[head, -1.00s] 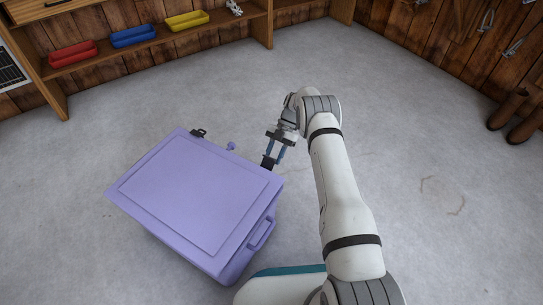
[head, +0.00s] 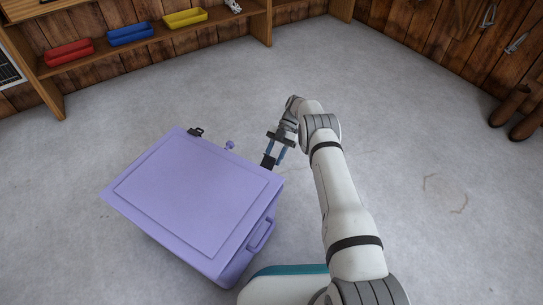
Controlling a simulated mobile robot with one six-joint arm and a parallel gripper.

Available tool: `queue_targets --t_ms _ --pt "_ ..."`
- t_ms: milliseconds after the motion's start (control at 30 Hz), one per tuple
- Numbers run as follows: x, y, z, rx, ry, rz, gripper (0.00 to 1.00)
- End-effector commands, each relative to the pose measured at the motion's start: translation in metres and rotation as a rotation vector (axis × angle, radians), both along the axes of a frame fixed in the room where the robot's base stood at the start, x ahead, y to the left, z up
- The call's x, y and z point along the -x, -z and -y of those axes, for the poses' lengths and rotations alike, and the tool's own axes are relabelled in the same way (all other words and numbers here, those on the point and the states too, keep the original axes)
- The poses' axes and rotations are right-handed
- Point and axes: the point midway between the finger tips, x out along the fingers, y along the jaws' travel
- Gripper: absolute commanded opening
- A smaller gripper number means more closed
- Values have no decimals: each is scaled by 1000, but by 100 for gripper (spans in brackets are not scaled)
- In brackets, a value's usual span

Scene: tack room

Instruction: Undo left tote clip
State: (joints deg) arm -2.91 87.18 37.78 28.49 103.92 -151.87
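The lidded purple tote (head: 185,205) stands on the floor left of my arm, its handle side facing right. One dark clip (head: 196,132) sits at the left end of the tote's far edge. A second dark clip (head: 268,161) sits at the right end of that edge, by my gripper. A small purple knob (head: 230,145) shows between them. My gripper (head: 276,157) points down at the tote's far right corner. Its two blue fingers look apart, with their tips beside or just above the second clip. Whether they touch it cannot be told.
Brown boots (head: 510,105) stand by the right wall, where metal tools hang. The floor between is clear.

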Motion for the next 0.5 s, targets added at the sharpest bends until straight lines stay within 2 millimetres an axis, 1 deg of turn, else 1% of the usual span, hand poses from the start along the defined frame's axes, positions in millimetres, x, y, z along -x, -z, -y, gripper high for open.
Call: queue_targets --t_ms 33,200,400,500 --pt "0 0 -1 1 0 1 41" --pt "0 0 0 1 0 2 55" --pt "0 0 0 2 1 2 56" --pt "-1 -4 0 3 1 3 56"
